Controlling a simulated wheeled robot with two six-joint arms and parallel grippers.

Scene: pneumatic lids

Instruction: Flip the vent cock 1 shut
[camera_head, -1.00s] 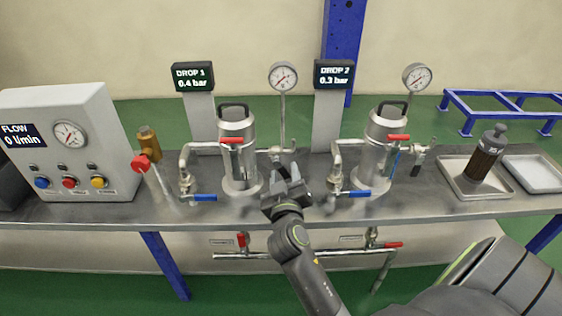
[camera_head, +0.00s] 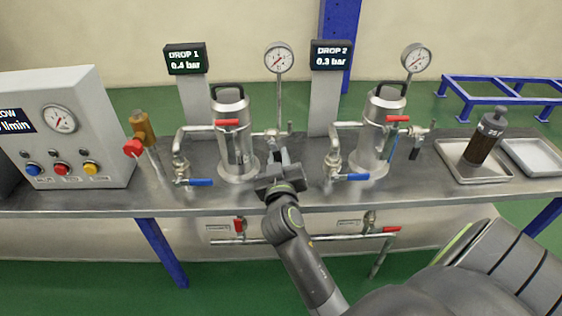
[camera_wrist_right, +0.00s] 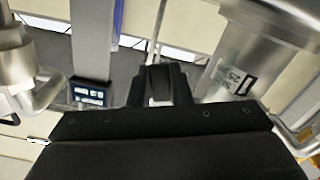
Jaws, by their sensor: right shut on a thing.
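Vent cock 1 (camera_head: 272,134) is the small metal fitting on the right side of the first canister, below the Drop 1 gauge. My right gripper (camera_head: 279,160) reaches in from the front, just below and against this fitting. In the right wrist view its dark fingers (camera_wrist_right: 160,84) are close together. They are shut on the vent cock's lever, which they mostly hide, so I cannot tell the lever's angle. My left gripper is not in view.
The Drop 1 canister (camera_head: 235,130) with a red lever (camera_head: 228,122) and a blue lever (camera_head: 200,182) stands left of my gripper. The Drop 2 canister (camera_head: 382,130) stands to the right. A flow panel (camera_head: 85,150) is at far left. The Drop 1 display (camera_head: 186,60) reads 0.4 bar.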

